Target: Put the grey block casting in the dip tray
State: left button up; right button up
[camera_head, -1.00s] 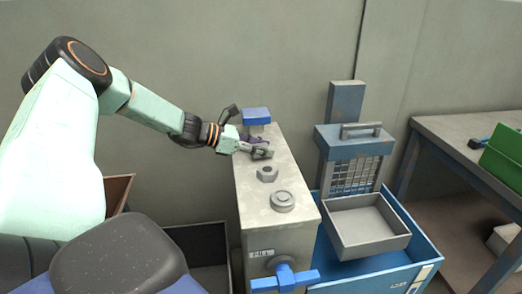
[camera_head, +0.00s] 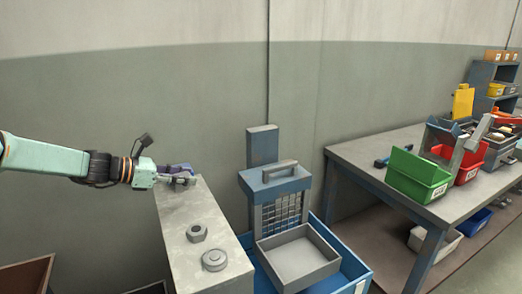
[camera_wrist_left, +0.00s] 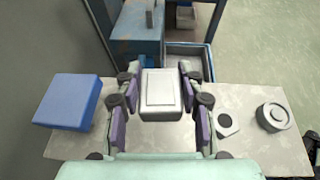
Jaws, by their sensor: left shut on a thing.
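The grey block casting (camera_wrist_left: 162,94) is a pale rectangular block between my left gripper's fingers in the left wrist view. My left gripper (camera_wrist_left: 158,76) is shut on it. In the head view my left gripper (camera_head: 180,178) is at the far end of the grey cabinet top (camera_head: 178,208); its fingers mostly hide the casting there. I cannot tell whether the casting touches the top. The dip tray appears to be the shallow grey tray (camera_head: 338,262), right of the cabinet, in front of a blue caged unit. My right gripper is out of view.
A hex nut casting (camera_head: 197,232) and a round flanged casting (camera_head: 214,259) stand on the cabinet top. A blue block (camera_wrist_left: 68,101) is left of the gripper in the wrist view. The caged unit (camera_head: 274,181) has a raised handle. A bench (camera_head: 362,154) with bins stands right.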

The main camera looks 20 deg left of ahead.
aim_at(247, 259)
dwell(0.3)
